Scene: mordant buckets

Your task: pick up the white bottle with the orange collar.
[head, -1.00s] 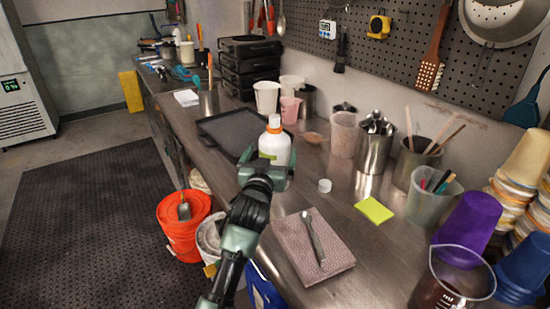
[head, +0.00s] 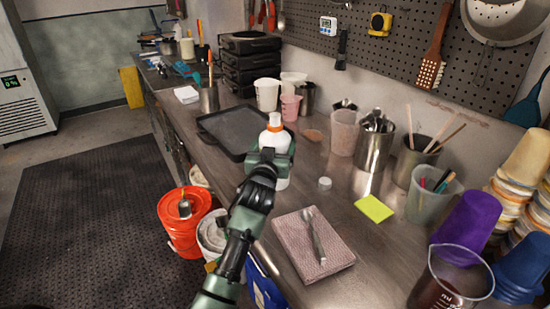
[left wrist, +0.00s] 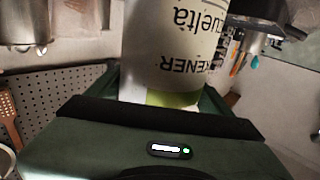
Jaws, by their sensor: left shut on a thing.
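The white bottle with the orange collar (head: 275,136) stands upright on the metal counter in the head view. My left gripper (head: 270,163) is around its body and shut on it, hiding much of the middle. In the left wrist view the bottle (left wrist: 172,45) fills the space between the fingers of my left gripper (left wrist: 165,100), with dark lettering and a green band on its label. I cannot tell whether its base touches the counter. My right gripper is not in view.
A dark tray (head: 210,124) lies just behind the bottle. A small white cap (head: 325,183), a yellow-green note (head: 374,208) and a folded cloth (head: 290,240) with a spoon lie to the right and front. A metal canister of utensils (head: 373,152) stands at right.

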